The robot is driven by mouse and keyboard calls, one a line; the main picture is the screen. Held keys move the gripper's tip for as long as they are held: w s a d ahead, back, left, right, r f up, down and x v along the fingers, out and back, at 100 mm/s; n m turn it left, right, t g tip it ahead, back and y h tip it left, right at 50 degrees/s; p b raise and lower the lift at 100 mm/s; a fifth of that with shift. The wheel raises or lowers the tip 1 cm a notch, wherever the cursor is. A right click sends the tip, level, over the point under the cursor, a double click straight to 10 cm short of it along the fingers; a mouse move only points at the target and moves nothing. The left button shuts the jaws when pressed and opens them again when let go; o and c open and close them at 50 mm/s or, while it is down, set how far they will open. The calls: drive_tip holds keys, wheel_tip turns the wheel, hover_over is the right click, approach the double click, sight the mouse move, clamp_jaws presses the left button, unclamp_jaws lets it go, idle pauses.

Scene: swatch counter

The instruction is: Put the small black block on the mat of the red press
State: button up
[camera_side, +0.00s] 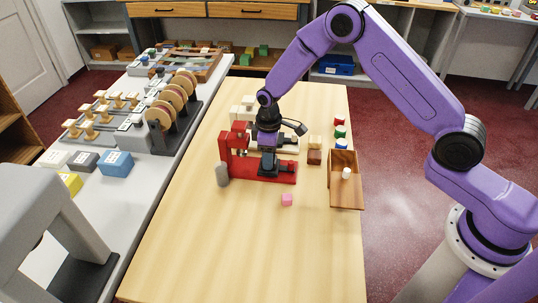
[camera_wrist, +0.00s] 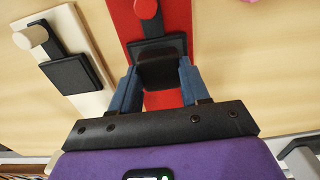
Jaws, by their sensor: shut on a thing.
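The red press (camera_side: 287,177) stands on the wooden table; its red base also shows in the wrist view (camera_wrist: 164,100). In the wrist view its dark square mat (camera_wrist: 157,46) lies just beyond my fingertips. My gripper (camera_wrist: 159,73) points down over the red base. Its blue fingers are shut on the small black block (camera_wrist: 160,76), which appears at the near edge of the mat and overlaps it in view. I cannot tell whether the block touches the mat. In the side view my gripper (camera_side: 268,166) hides most of the block and mat.
A cream press (camera_side: 243,108) with its own dark mat (camera_wrist: 78,74) stands behind. A grey cylinder (camera_side: 222,174) is left of the red press and a pink block (camera_side: 287,199) in front. Several small blocks and an open wooden tray (camera_side: 345,195) are at right. The front table is clear.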

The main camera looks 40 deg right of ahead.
drive_tip(key=shift+f, duration=0.1)
drive_tip(key=o, duration=1)
drive_tip(key=shift+o, duration=0.2)
wheel_tip(320, 180, up, 12)
drive_tip(key=shift+s, duration=0.1)
